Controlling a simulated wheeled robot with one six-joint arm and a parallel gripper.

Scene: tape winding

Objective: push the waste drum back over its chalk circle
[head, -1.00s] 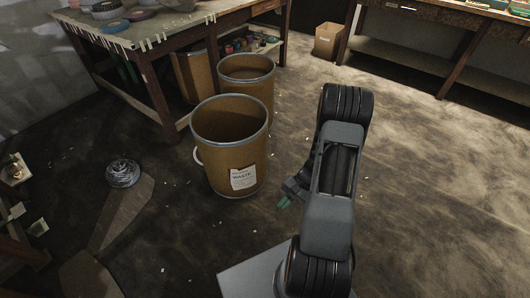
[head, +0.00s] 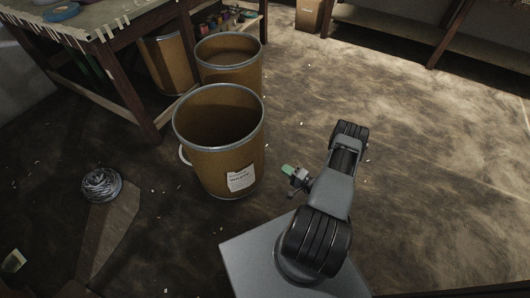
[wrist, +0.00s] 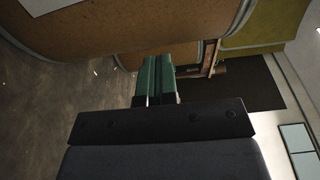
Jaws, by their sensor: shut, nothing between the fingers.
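The waste drum (head: 219,144) is a tall brown open-topped fibre drum with a grey metal rim, a white label on its front and a white handle on its left. It stands upright on the floor in the head view, left of my arm. In the wrist view its brown side (wrist: 110,28) fills the upper left, turned sideways. My gripper (head: 288,170) has green fingertips, shut and empty. It is right of the drum, apart from it in the head view. The green fingers show again in the wrist view (wrist: 155,80). I cannot make out a chalk circle.
A second open brown drum (head: 229,60) stands just behind the waste drum. A workbench (head: 150,118) with another drum beneath it is at the back left. A silvery coil (head: 101,185) lies on the floor at left. The floor on the right is clear.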

